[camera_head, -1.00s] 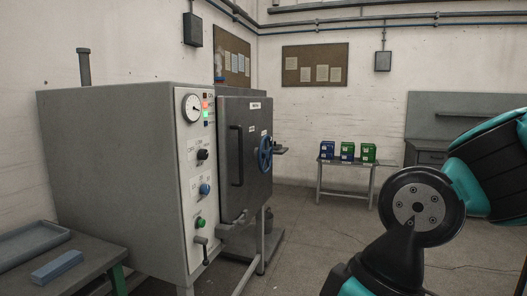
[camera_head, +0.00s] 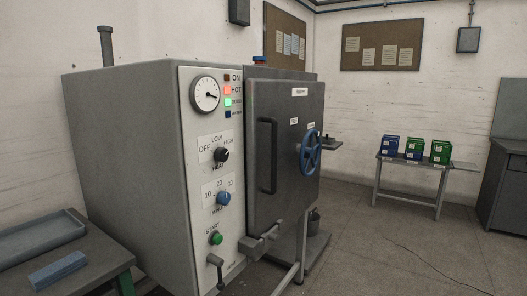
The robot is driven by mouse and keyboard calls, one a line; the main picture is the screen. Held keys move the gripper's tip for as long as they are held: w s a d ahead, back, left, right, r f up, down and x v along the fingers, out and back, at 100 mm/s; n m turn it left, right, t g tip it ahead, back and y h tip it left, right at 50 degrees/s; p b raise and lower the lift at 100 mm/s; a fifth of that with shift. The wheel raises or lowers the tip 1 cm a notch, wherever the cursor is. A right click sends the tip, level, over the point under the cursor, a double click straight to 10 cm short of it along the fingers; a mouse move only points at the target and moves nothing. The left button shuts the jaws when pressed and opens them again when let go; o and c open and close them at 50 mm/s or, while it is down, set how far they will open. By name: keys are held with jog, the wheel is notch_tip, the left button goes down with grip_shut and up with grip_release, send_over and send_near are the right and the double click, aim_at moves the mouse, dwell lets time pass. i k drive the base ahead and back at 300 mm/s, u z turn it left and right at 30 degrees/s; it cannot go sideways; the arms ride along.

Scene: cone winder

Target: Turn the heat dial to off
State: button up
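The heat dial (camera_head: 221,154) is a black knob on the pale control panel (camera_head: 196,252) of a grey machine (camera_head: 125,150). The labels OFF, LOW and HIGH stand around it, with HEAT below. Its pointer seems turned to the right, toward HIGH, though it is small. Below it is a blue timer dial (camera_head: 223,198) with 10, 20 and 30 marked, and a green START button (camera_head: 216,239). My gripper is not in view.
The machine's dark door (camera_head: 290,150) has a bar handle (camera_head: 267,155) and a blue wheel (camera_head: 310,152). A lever (camera_head: 216,265) sticks out below START. A side table with a blue block (camera_head: 57,269) stands at left. Floor at right is open; colored boxes (camera_head: 414,149) sit on a far table.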

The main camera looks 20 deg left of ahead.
aim_at(222, 155)
jog(key=u, duration=0.35)
jog(key=i, duration=0.85)
jog(key=u, duration=0.65)
